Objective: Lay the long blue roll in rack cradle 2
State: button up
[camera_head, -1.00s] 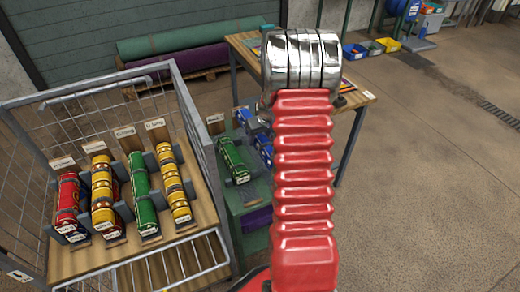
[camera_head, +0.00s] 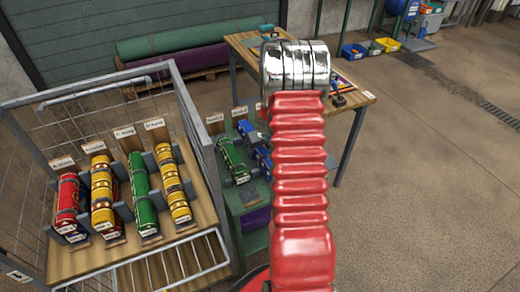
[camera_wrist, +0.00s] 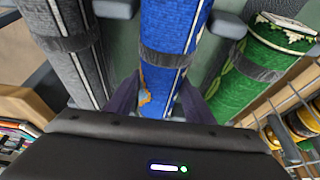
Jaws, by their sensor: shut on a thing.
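In the wrist view the blue patterned roll (camera_wrist: 172,30) lies lengthwise between the two dark fingers of my gripper (camera_wrist: 160,88), which is shut on it. A grey strap goes around the roll. The blue roll also shows in part in the head view (camera_head: 264,158), just left of my red arm, on the low green rack (camera_head: 252,218). A green roll (camera_wrist: 255,65) lies beside it, and it shows in the head view (camera_head: 232,161). A grey roll (camera_wrist: 78,45) lies on the other side in the wrist view. My arm hides my gripper in the head view. Cradle numbers are not readable.
A wire cage (camera_head: 208,135) at the left holds red, yellow and green rolls in labelled cradles, close to the green rack. A wooden table (camera_head: 358,98) stands behind. Large green and purple rolls (camera_head: 190,40) lie by the back wall.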

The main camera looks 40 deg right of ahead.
jog(key=o, duration=1.3)
jog(key=shift+v, duration=6.05)
jog(key=shift+s, duration=0.15)
